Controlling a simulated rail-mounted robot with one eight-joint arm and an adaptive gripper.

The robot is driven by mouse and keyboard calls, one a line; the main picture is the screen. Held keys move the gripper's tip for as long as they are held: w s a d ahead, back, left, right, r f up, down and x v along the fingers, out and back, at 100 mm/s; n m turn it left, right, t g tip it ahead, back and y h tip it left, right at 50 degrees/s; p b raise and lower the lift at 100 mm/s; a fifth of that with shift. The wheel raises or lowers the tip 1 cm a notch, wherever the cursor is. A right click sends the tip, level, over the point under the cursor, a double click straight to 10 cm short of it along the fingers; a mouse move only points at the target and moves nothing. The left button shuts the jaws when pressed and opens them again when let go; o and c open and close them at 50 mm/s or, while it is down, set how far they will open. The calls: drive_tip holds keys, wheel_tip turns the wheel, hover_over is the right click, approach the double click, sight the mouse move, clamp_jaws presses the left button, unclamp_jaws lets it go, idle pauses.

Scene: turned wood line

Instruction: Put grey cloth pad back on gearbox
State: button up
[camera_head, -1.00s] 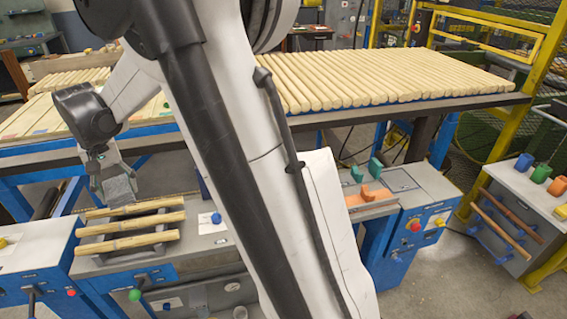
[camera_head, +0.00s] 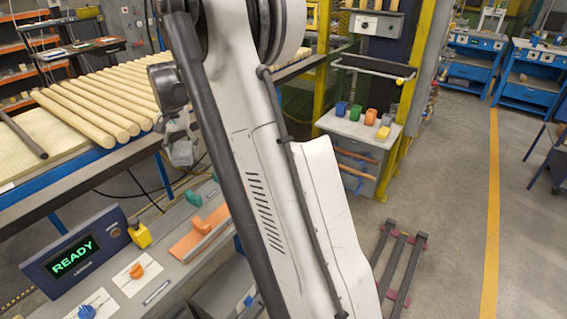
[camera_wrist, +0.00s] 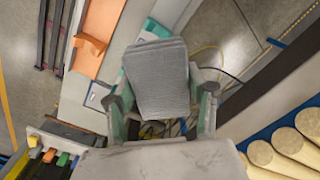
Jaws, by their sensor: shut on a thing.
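The grey cloth pad (camera_wrist: 157,78) sits between the two fingers of my gripper (camera_wrist: 162,102) in the wrist view, and the gripper is shut on it. The pad is a flat grey block with a woven look, held slightly tilted. In the head view the pad (camera_head: 184,154) shows small below my wrist, in the air beside the roller bed and above the near bench. My arm covers much of the middle of that view. I cannot make out a gearbox for certain in either view.
Pale wooden rods (camera_head: 105,92) lie on the blue-framed table at left. The near bench holds a READY display (camera_head: 74,256), a yellow block (camera_head: 140,235) and an orange channel (camera_head: 200,232). A cabinet with coloured cups (camera_head: 357,128) stands behind. Grey floor is open at right.

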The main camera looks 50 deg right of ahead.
drive_tip(key=s+d+f+m, duration=0.1)
drive_tip(key=d, duration=0.5)
drive_tip(key=d+f+m+b, duration=0.1)
drive_tip(key=d+f+m, duration=0.1)
drive_tip(key=d, duration=0.4)
drive_tip(key=s+d+f+m+b, duration=0.1)
drive_tip(key=d+f, duration=0.1)
drive_tip(key=d, duration=0.5)
drive_tip(key=shift+s+d+m, duration=0.1)
drive_tip(key=shift+s+m, duration=0.2)
drive_tip(key=shift+s, duration=0.05)
drive_tip(key=s+d+f+m+b, duration=0.1)
drive_tip(key=s+d+f, duration=0.2)
drive_tip(key=d, duration=0.5)
drive_tip(key=s+d+f+m+b, duration=0.1)
drive_tip(key=s+d+f, duration=0.2)
drive_tip(key=d, duration=0.6)
drive_tip(key=s+d+f+m, duration=0.1)
drive_tip(key=s+d+f, duration=0.2)
drive_tip(key=d, duration=0.5)
drive_tip(key=shift+s+d+f+m+b, duration=0.1)
drive_tip(key=shift+s+f+m+b, duration=0.1)
drive_tip(key=shift+f, duration=0.2)
drive_tip(key=shift+s+d+f+m+b, duration=0.1)
drive_tip(key=shift+f+m+b, duration=0.1)
drive_tip(key=shift+f, duration=0.15)
drive_tip(key=shift+s+d+f, duration=0.1)
drive_tip(key=shift+d+f, duration=0.15)
drive_tip(key=shift+f, duration=1.9)
